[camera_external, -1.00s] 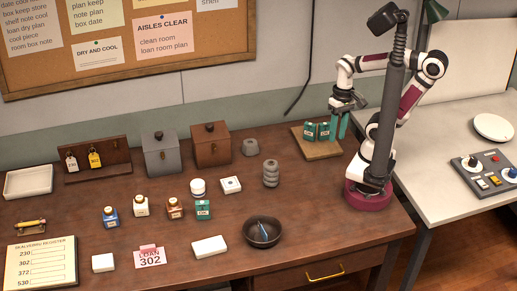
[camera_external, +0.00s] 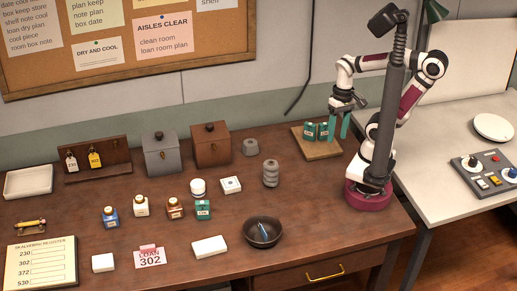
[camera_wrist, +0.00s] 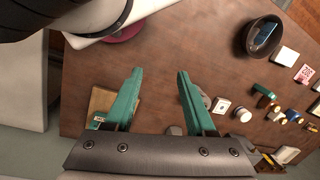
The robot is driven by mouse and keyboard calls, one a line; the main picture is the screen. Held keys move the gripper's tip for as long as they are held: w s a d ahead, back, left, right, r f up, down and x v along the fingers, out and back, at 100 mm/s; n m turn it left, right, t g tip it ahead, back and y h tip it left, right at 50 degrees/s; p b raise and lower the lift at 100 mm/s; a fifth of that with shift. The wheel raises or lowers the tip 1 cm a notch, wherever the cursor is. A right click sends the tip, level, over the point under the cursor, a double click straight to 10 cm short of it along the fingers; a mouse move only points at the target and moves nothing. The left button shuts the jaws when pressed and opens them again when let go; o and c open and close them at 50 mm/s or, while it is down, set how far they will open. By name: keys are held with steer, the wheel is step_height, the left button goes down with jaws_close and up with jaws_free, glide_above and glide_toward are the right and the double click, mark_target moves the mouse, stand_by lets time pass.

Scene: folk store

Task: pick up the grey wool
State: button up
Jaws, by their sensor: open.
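Two grey things could be the wool, and I cannot tell which it is. One is a low rounded grey lump (camera_external: 250,147) near the wall, right of the brown box. The other is a ribbed upright grey stack (camera_external: 271,173) a little nearer the front. In the wrist view the stack (camera_wrist: 206,101) is partly hidden behind the right finger, and the lump (camera_wrist: 173,130) shows low between the fingers. My gripper (camera_external: 338,130) is open and empty, above the right edge of the wooden board. Its green fingers also show in the wrist view (camera_wrist: 159,75), apart.
The wooden board (camera_external: 318,150) holds green tins (camera_external: 316,132) beside my gripper. A grey box (camera_external: 163,157) and a brown box (camera_external: 211,148) stand by the wall. A white block (camera_external: 231,184) lies left of the stack. A dark bowl (camera_external: 262,246) is in front. The table's right front is clear.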

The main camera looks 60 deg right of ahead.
steer(key=shift+o, duration=0.2)
steer(key=n+t+h, duration=1.1)
steer(key=n+h, duration=0.1)
steer(key=n, duration=2.1)
glide_toward(272, 165)
steer(key=x, duration=1.1)
steer(key=shift+d, duration=0.15)
jaws_close()
steer(key=shift+f, duration=0.1)
